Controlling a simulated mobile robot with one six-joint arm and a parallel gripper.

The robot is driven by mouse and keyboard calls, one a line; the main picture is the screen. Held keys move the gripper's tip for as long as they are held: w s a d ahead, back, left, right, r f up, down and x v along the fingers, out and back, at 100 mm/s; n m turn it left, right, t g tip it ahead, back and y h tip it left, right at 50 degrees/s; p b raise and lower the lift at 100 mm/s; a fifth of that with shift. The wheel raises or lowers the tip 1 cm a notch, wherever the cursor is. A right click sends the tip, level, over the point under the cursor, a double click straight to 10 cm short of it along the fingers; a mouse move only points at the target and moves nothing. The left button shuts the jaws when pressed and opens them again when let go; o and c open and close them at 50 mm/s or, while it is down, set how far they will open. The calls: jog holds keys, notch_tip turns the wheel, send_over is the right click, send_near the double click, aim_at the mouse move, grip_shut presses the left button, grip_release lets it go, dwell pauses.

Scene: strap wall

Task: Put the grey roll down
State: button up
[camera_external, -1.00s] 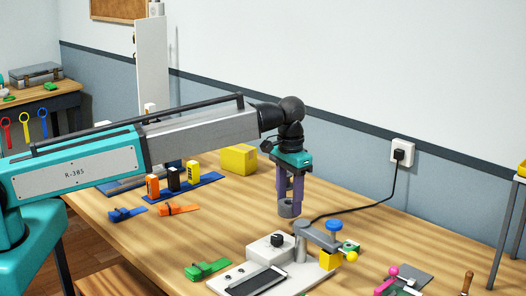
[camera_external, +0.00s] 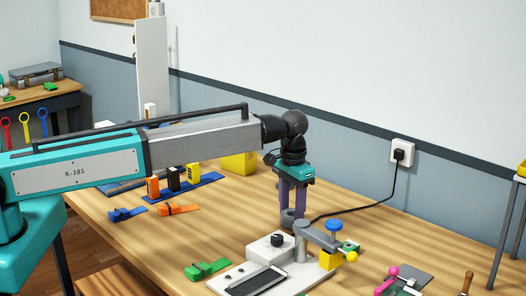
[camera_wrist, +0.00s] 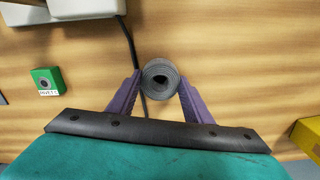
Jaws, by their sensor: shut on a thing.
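The grey roll (camera_wrist: 161,79) is a coiled strap, seen end-on between the purple fingers in the wrist view. In the outside view the grey roll (camera_external: 288,217) shows low between the fingertips, just behind the grey and white device. My gripper (camera_external: 291,212) points down and is shut on the roll. The roll is close to the wooden table (camera_external: 225,225); I cannot tell if it touches. In the wrist view my gripper (camera_wrist: 160,85) holds it from both sides.
A white-based device (camera_external: 265,270) with a grey arm stands close in front of the roll. A black cable (camera_external: 350,207) runs just right of it to a wall socket. A yellow box (camera_external: 240,162) stands behind.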

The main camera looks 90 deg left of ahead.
aim_at(292, 213)
jog(key=shift+f, duration=0.2)
jog(key=o, duration=1.1)
jog(key=shift+c, duration=0.2)
jog(key=shift+r, duration=0.25)
notch_tip(292, 213, up, 12)
jog(key=b, duration=0.2)
